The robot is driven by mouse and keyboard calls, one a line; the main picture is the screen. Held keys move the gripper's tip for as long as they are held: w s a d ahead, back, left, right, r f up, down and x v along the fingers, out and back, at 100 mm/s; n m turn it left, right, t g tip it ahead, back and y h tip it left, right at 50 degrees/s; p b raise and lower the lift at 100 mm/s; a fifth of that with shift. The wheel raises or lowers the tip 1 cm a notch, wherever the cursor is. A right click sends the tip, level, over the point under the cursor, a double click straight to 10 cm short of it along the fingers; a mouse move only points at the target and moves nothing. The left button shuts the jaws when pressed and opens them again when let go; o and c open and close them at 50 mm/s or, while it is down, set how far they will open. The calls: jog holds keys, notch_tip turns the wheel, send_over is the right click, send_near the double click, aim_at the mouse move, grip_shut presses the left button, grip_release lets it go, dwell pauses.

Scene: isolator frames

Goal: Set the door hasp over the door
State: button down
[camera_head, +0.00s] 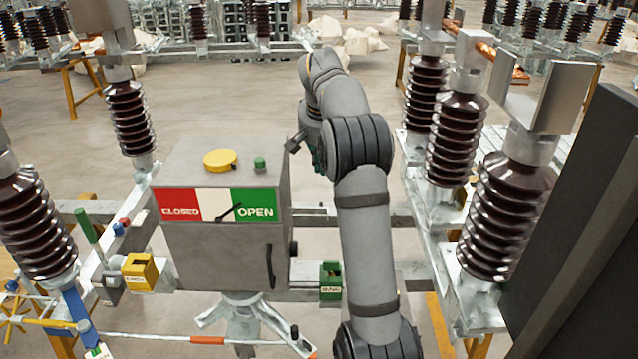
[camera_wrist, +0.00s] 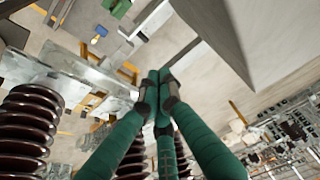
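A grey cabinet (camera_head: 215,262) stands left of centre in the head view, with a black door handle (camera_head: 270,266) on its front. A dark fitting (camera_head: 293,249) shows on its right edge; I cannot tell whether it is the hasp. No hasp stands out clearly. My gripper (camera_head: 293,143) is beside the cabinet's upper right corner, partly hidden by my arm. In the wrist view my gripper's green fingers (camera_wrist: 160,88) meet at their dark tips, with nothing visible between them. A large grey surface (camera_wrist: 238,40) lies beyond the tips at upper right.
The cabinet top carries a yellow cap (camera_head: 220,160) and a green button (camera_head: 260,163). A red, white and green panel (camera_head: 216,205) is below. A yellow box (camera_head: 139,272) and green box (camera_head: 330,280) flank the cabinet.

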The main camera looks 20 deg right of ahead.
aim_at(320, 204)
notch_tip(320, 204, down, 9)
jog(key=shift+s+a+r+p, duration=0.1)
jog(key=shift+s+p, duration=0.05)
jog(key=shift+p, duration=0.55)
jog(key=shift+s+a+f, duration=0.1)
jog(key=shift+s+f, duration=0.05)
jog(key=shift+f, duration=0.05)
jog(key=shift+s, duration=0.1)
jog(key=shift+a+f, duration=0.1)
jog(key=shift+a, duration=0.1)
